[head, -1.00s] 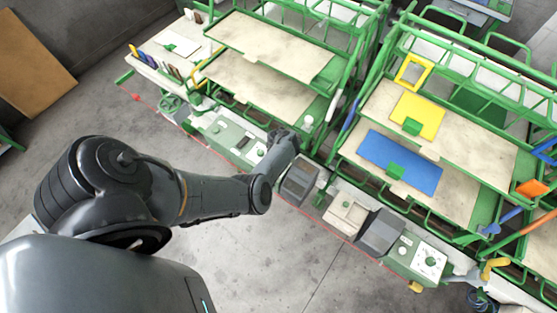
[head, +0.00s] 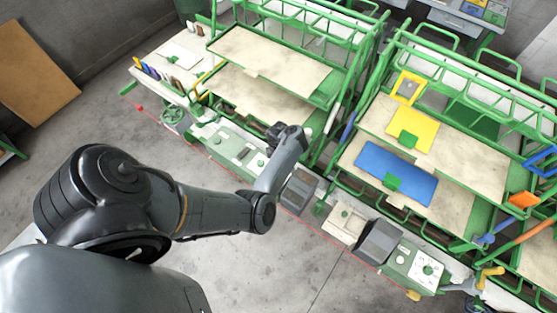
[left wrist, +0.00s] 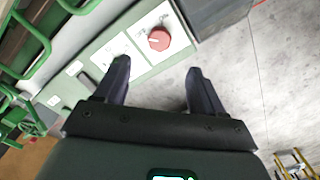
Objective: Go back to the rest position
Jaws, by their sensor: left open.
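My left gripper (head: 284,131) is at the end of the left arm, which reaches across from the left in the head view. It hovers near the front of the green-framed machine, beside the grey control panels. In the left wrist view, my left gripper (left wrist: 158,66) has its two dark fingers wide apart with nothing between them. A red round knob (left wrist: 159,39) on a white plate lies beyond the fingers, apart from them. My right gripper is not in view.
Two green-framed racks with beige boards (head: 270,58) stand behind the panels. The right rack holds a yellow plate (head: 420,128) and a blue plate (head: 410,180). A grey box (head: 378,240) stands along the front. Bare concrete floor (head: 270,270) lies in front.

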